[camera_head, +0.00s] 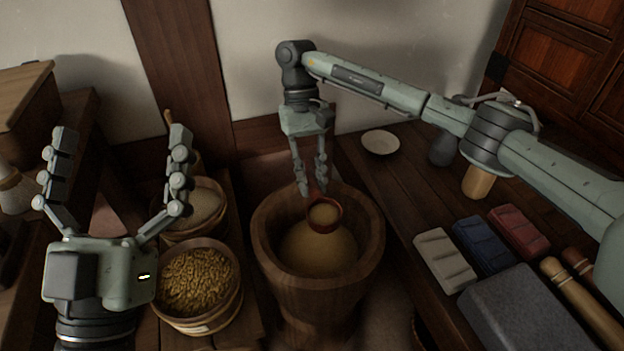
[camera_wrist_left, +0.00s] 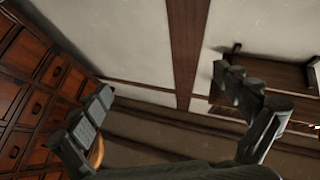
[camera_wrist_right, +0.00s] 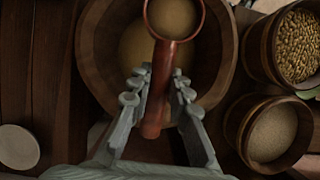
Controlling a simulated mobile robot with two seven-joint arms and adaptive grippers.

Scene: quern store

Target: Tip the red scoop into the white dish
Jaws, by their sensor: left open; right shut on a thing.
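The red scoop (camera_head: 326,215) is held over the large wooden tub (camera_head: 262,226), which contains pale meal. The scoop's bowl looks level and full of pale meal. My right gripper (camera_head: 312,190) is shut on the scoop's handle; in the right wrist view the handle (camera_wrist_right: 155,105) lies between the fingers (camera_wrist_right: 158,95). The white dish (camera_head: 381,143) lies on the dark table to the right of the tub, and looks empty. It also shows in the right wrist view (camera_wrist_right: 18,147). My left gripper (camera_head: 118,170) is open and empty at the left, fingers pointing up.
Wooden buckets of grain (camera_head: 200,322) and pale meal (camera_head: 204,226) stand left of the tub. On the right table are a dark jar (camera_head: 442,150), a tan-coloured jar (camera_head: 478,182), white, blue and red blocks (camera_head: 443,262), a grey stone block (camera_head: 528,315) and wooden rollers (camera_head: 580,300).

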